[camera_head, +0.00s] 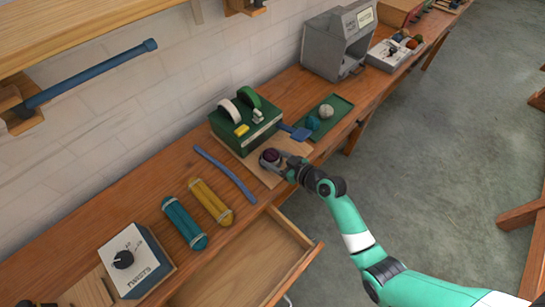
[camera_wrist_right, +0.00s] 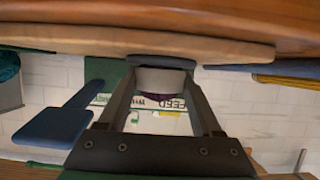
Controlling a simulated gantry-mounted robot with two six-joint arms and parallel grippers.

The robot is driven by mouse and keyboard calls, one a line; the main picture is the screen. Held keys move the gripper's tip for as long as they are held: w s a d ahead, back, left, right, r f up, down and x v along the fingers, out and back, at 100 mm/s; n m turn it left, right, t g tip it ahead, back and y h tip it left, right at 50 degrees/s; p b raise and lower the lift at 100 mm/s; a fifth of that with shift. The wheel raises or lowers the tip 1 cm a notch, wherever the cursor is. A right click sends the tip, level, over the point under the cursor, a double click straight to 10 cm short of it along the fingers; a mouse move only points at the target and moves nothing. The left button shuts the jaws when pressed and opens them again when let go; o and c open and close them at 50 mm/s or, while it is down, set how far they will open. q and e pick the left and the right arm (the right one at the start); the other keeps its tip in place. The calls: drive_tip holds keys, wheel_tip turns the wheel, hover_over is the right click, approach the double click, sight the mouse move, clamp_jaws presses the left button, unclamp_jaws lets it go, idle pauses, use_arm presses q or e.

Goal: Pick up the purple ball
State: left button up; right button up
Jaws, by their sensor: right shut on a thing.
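The purple ball (camera_head: 270,155) sits in a small grey cup (camera_wrist_right: 162,80) at the front of the green box, over a light wooden board. My right gripper (camera_head: 279,160) reaches in from the right, low over the board. In the right wrist view, its fingers (camera_wrist_right: 162,88) flank the grey cup and press on its sides. The purple ball shows there as a dark strip (camera_wrist_right: 158,97) at the cup's rim; most of it is hidden by the cup. My left gripper is in neither view.
The green box (camera_head: 240,128) with tape rolls stands just behind the ball. A blue paddle (camera_head: 297,132) and a green tray (camera_head: 338,106) with teal and cream balls are to the right. Yellow (camera_head: 210,202) and teal (camera_head: 184,223) skeins lie left. An open drawer (camera_head: 303,255) juts out in front.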

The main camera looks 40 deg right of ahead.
sight(274, 155)
wheel_tip(274, 155, up, 3)
drive_tip(key=shift+r+p, duration=0.2)
drive_tip(key=shift+p, duration=0.75)
drive_tip(key=s+a+r+p, duration=0.7)
drive_tip(key=s+a+r, duration=0.4)
drive_tip(key=s+a, duration=0.25)
wheel_tip(274, 155, up, 22)
drive_tip(key=s+d+p, duration=0.1)
drive_tip(key=s+p, duration=0.1)
drive_tip(key=p, duration=2.8)
drive_tip(key=w+f+b, duration=0.3)
drive_tip(key=f+b, duration=0.8)
drive_tip(key=b, duration=0.4)
drive_tip(key=w+d+f+b, duration=0.1)
drive_tip(key=w+f+b, duration=0.3)
drive_tip(key=f+b, duration=0.8)
drive_tip(key=b, duration=0.3)
drive_tip(key=shift+d+f, duration=0.2)
drive_tip(key=shift+f, duration=0.05)
